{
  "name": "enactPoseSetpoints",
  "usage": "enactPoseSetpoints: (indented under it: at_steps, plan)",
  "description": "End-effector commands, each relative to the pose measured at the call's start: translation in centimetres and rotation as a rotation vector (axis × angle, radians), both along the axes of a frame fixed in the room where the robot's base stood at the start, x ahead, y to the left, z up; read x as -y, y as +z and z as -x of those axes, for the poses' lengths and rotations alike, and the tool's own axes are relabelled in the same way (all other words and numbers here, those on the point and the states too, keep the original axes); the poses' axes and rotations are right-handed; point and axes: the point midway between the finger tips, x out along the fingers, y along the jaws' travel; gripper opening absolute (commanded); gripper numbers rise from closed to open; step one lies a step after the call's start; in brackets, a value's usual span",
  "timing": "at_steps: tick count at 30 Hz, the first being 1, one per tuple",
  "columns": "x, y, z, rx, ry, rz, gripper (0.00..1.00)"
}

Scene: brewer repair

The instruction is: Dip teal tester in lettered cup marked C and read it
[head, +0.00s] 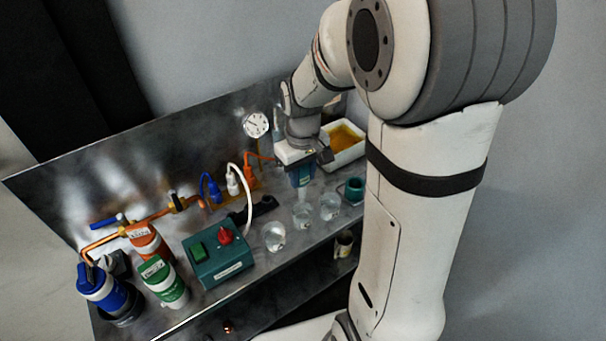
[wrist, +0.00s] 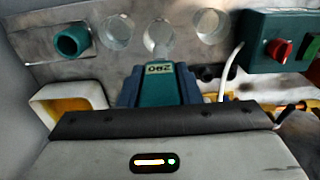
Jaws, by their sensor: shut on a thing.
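The teal tester (wrist: 160,86) is held in my gripper (wrist: 160,96), with its small display facing the wrist camera. The display shows dark characters that look like 082 or 280, too small to be sure. In the head view the tester (head: 301,177) hangs below my gripper (head: 299,163), behind the clear cups. Three clear cups stand in a row: a left one (head: 273,237), a middle one (head: 303,214) and a right one (head: 330,207). In the wrist view the tester points towards the middle cup (wrist: 160,36); whether its tip is inside is unclear. I cannot read any cup letters.
A teal holder (head: 353,190) stands right of the cups. A white tray with amber contents (head: 344,143) is behind it. A teal control box (head: 217,259) with a red knob, a white hose, and several bottles occupy the left. A metal backsplash (head: 150,165) runs behind.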

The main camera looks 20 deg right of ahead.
Motion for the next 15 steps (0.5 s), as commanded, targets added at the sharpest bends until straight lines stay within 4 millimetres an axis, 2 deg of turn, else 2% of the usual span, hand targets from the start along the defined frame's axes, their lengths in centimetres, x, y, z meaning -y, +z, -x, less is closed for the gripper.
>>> enactPoseSetpoints:
  at_steps: [8, 15]
  plan:
    - [0.01, 0.39, -0.03, -0.035, 0.0, 0.0, 0.03]
    - [0.02, 0.68, -0.04, -0.227, 0.0, 0.0, 0.03]
